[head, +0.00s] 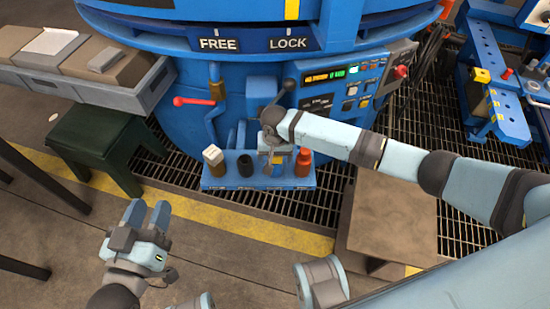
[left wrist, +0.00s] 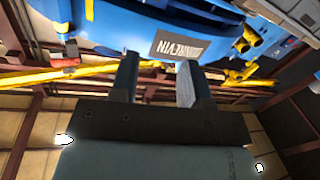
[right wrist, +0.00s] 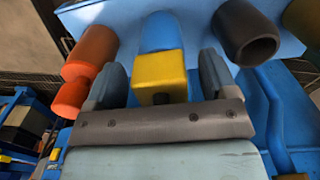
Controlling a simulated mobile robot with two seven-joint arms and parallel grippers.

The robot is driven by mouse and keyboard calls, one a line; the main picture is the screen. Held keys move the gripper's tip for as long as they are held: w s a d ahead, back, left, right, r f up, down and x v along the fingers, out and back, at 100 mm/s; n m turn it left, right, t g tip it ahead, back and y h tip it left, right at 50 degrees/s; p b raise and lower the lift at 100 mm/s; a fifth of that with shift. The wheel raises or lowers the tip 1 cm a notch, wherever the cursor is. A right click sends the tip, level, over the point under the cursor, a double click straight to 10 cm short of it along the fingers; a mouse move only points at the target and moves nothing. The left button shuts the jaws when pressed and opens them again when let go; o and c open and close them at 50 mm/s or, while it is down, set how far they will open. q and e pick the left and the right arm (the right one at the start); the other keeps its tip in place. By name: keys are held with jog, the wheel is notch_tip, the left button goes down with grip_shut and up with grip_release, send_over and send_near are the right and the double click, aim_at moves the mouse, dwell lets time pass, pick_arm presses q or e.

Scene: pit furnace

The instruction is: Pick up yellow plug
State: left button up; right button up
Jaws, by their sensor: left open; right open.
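The yellow plug (right wrist: 160,72) shows in the right wrist view as a squarish yellow block on a blue body, between the two open fingers of my right gripper (right wrist: 160,82). I see no clear grip on it. In the head view my right gripper (head: 274,152) is over the small blue shelf (head: 225,184) and mostly hides the plug. My left gripper (head: 147,214) is open and empty, away from the shelf over the floor at lower left. Its fingers also show open in the left wrist view (left wrist: 158,78).
On the shelf, a red-orange bottle (head: 303,162) stands close beside my right gripper, with a black cylinder (head: 245,166) and a white-topped brown item (head: 213,160) to its left. A red-knobbed lever (head: 190,101) is above. A green stool (head: 100,140) stands left.

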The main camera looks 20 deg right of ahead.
jog(key=c, duration=1)
jog(key=shift+r, duration=0.1)
